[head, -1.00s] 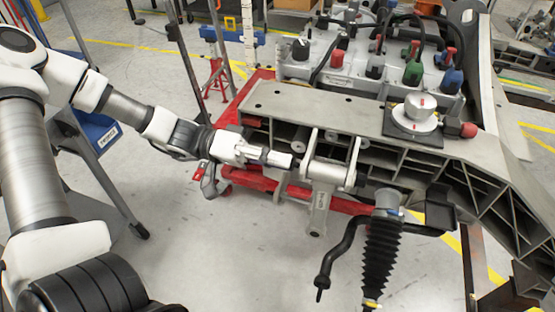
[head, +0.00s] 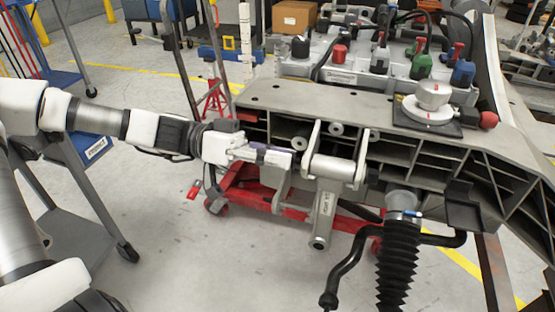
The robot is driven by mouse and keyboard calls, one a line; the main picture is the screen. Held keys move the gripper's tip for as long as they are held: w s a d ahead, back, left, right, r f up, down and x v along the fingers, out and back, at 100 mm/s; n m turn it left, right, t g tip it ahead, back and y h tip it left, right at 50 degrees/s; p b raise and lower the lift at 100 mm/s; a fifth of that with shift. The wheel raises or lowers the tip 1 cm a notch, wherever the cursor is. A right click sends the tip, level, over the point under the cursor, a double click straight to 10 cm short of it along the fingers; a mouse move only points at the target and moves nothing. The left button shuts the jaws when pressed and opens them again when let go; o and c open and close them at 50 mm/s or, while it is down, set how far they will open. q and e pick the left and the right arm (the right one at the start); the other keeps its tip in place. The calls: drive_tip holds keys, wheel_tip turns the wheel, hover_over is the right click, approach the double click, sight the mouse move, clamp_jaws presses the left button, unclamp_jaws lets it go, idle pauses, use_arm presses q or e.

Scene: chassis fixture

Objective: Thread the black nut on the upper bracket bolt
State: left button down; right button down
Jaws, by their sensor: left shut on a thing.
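My left gripper (head: 284,158) reaches in from the left. Its fingers point right and its tips are close to the left side of the grey bracket (head: 334,168) on the chassis frame. The fingers look closed together. The black nut is too small or too hidden between the fingertips to make out. The upper bracket bolt is not clear either, and I cannot tell whether the fingertips touch the bracket. A grey link (head: 324,212) hangs down from the bracket. My right gripper is not in view.
The chassis frame (head: 290,98) spans the middle and right. A black ribbed boot (head: 398,265) and a bent black bar (head: 345,265) hang to the right of the bracket. A red jack (head: 245,190) stands beneath.

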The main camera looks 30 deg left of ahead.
use_arm(q)
drive_tip(key=m+b, duration=0.3)
drive_tip(key=m, duration=0.3)
drive_tip(key=shift+d+m+b, duration=0.1)
drive_tip(key=shift+m+b, duration=0.25)
drive_tip(key=shift+m, duration=0.05)
drive_tip(key=m, duration=0.7)
drive_tip(key=c, duration=1)
unclamp_jaws()
drive_tip(key=shift+w, duration=0.1)
drive_tip(key=shift+r, duration=0.15)
